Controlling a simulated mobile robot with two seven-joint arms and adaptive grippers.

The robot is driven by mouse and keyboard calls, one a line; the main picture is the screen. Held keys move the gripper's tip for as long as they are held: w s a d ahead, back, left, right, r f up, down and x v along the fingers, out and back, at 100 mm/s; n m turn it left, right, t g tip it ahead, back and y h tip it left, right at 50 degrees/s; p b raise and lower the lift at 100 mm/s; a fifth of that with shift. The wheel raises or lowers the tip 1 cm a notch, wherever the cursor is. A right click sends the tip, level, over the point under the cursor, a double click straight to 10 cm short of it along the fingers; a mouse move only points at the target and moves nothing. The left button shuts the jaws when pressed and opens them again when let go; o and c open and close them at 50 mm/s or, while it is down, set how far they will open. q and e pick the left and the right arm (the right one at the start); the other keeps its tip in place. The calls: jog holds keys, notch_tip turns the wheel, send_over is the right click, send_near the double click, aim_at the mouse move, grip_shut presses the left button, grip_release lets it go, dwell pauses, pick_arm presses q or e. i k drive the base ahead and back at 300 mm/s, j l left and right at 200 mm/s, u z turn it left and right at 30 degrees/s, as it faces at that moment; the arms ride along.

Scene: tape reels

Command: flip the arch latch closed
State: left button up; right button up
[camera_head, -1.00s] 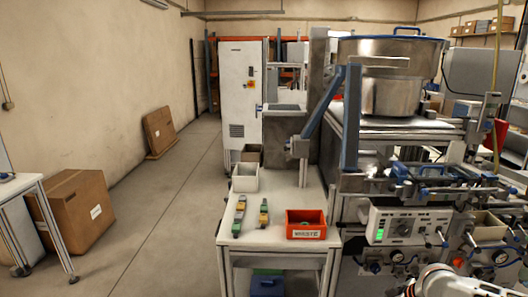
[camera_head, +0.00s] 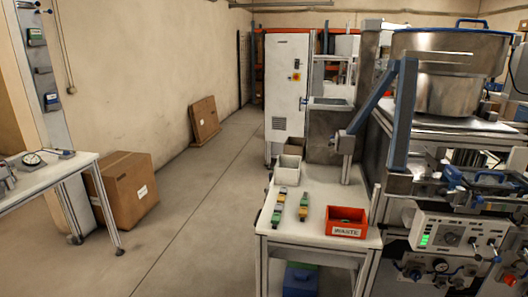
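The machine (camera_head: 455,236) stands at the right edge, with a white control panel, a lit green display and several knobs. Blue clamp-like parts (camera_head: 488,182) sit on its upper deck, partly cut off by the picture's edge. I cannot tell which part is the arch latch, or whether it is open or closed. Neither of my grippers is in view.
A white table (camera_head: 318,205) holds an orange-red waste bin (camera_head: 346,222), a pale bin (camera_head: 287,170) and small green-and-yellow parts. Another table (camera_head: 45,176) and a cardboard box (camera_head: 124,190) stand left. The floor between is clear.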

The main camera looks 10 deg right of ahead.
aim_at(460, 190)
jog(key=z, duration=1.4)
